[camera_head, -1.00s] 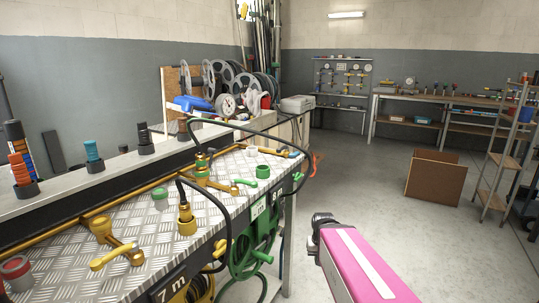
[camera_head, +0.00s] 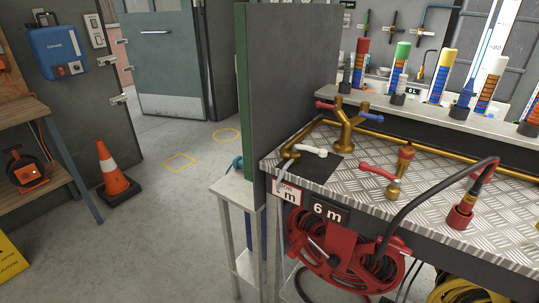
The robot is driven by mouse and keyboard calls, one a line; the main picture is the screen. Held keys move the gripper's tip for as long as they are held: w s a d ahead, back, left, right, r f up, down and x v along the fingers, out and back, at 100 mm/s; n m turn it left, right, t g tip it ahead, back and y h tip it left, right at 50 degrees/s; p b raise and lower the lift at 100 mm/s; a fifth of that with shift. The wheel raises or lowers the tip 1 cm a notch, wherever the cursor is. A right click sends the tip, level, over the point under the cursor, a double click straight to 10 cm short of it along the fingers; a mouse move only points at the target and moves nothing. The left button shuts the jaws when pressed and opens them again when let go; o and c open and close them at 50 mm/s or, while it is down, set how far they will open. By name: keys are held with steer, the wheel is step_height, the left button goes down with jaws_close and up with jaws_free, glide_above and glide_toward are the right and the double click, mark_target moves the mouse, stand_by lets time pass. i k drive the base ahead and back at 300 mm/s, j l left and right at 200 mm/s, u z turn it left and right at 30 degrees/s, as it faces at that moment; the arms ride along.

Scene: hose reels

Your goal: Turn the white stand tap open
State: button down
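The white stand tap (camera_head: 312,150) is near the left end of the tread-plate bench top (camera_head: 430,198). Its white lever lies roughly level, pointing right, over a dark square patch. Its brass body shows to the left of the lever. A red-levered tap (camera_head: 378,172) with a brass body stands to its right, nearer the front edge. A brass two-way tap (camera_head: 345,122) with red and blue handles stands behind it. My gripper is not in view, so its distance from the white tap cannot be told.
A tall dark panel (camera_head: 288,80) rises beside the bench's left end, with a narrow pale table (camera_head: 232,190) next to it. A red hose reel (camera_head: 330,248) hangs under the front edge. An orange cone (camera_head: 114,172) stands left; open floor lies between.

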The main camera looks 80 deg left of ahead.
mark_target(322, 153)
steer(key=l+u, duration=0.15)
steer(key=u, duration=0.35)
steer(key=l+u, duration=0.2)
steer(key=u, duration=0.25)
steer(key=l+u, duration=0.15)
steer(key=u, duration=0.35)
steer(key=l+u, duration=0.1)
steer(key=u, duration=0.35)
steer(key=j+u, duration=0.1)
steer(key=u, duration=0.3)
steer(key=i+u, duration=0.15)
steer(key=u, duration=0.6)
steer(key=i+u, duration=0.15)
steer(key=u, duration=0.25)
steer(key=k+l, duration=0.15)
steer(key=k, duration=0.45)
